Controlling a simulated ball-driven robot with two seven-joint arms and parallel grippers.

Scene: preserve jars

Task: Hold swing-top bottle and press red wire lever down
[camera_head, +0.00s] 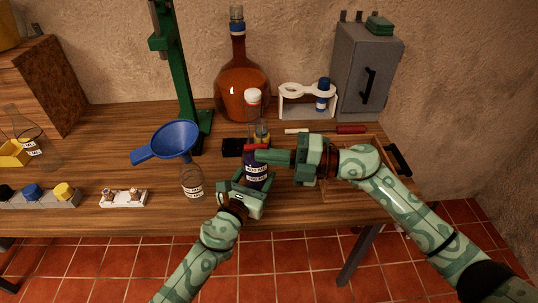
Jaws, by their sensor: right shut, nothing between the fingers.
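The swing-top bottle (256,171) stands upright near the table's middle, dark-bodied with a white label and a white stopper (253,94) with a red ring on top. The red wire lever (248,151) shows at the bottle's upper left side, partly hidden by my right fingers. My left gripper (244,184) is at the bottle's lower body from the front left, its fingers closed around it. My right gripper (262,156) is shut and empty, lying level across the front of the bottle, its tips close to the lever. Whether they touch is hard to tell.
A blue funnel (176,139) over a clear jar (192,182) stands close left. A green press stand (182,80), an amber flask (242,85) and a white rack (307,101) stand behind. A wooden tray (330,188) lies under my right arm. Bare tabletop (110,155) lies left.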

